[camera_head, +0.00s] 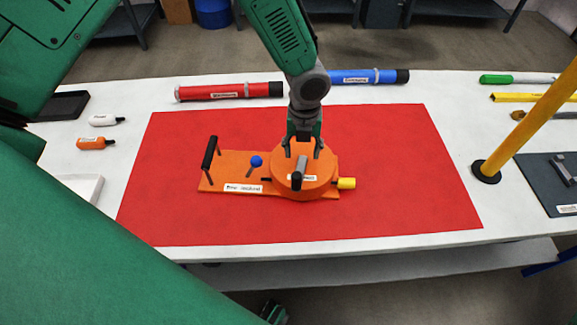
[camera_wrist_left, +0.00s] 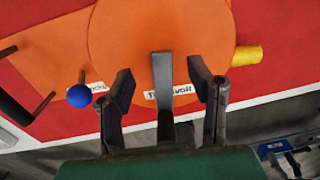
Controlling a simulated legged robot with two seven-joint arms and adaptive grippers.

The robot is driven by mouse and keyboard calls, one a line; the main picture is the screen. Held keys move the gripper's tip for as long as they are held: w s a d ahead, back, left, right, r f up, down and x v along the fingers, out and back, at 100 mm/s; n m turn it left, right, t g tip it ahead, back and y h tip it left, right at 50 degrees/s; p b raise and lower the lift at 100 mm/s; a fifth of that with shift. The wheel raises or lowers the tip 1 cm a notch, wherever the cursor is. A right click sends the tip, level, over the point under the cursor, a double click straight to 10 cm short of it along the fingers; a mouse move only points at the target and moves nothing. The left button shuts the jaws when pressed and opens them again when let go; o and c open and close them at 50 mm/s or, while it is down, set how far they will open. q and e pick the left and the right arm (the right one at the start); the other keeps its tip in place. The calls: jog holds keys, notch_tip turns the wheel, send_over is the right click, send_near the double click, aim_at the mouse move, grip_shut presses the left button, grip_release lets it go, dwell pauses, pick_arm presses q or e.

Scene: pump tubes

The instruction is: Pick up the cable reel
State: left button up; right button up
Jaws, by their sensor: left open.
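An orange round drum (camera_head: 318,187), which looks like the cable reel, sits at the right end of an orange base plate (camera_head: 222,171) on the red mat. A grey upright handle (camera_head: 299,177) stands on the drum, and a yellow cap (camera_head: 346,183) sticks out on its right. My left gripper (camera_head: 301,154) is open above the drum. In the left wrist view the handle (camera_wrist_left: 163,92) shows between the spread fingers (camera_wrist_left: 160,82), with gaps on both sides. The drum also shows there (camera_wrist_left: 135,35). A dark and green part at the bottom edge may be my right gripper (camera_head: 272,313).
A black bar handle (camera_head: 210,153) and a blue ball knob (camera_head: 256,161) stand on the base plate. Red (camera_head: 225,91) and blue (camera_head: 350,77) tubes lie behind the mat. A yellow post (camera_head: 530,118) rises at right. The mat's front and right are clear.

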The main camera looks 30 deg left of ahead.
pick_arm(q)
jog(key=shift+w+f, duration=0.2)
jog(key=shift+f, duration=1.05)
jog(key=shift+d+r, duration=0.1)
jog(key=shift+d, duration=0.05)
jog(key=shift+s, duration=0.1)
grip_shut()
jog(key=shift+r, duration=0.15)
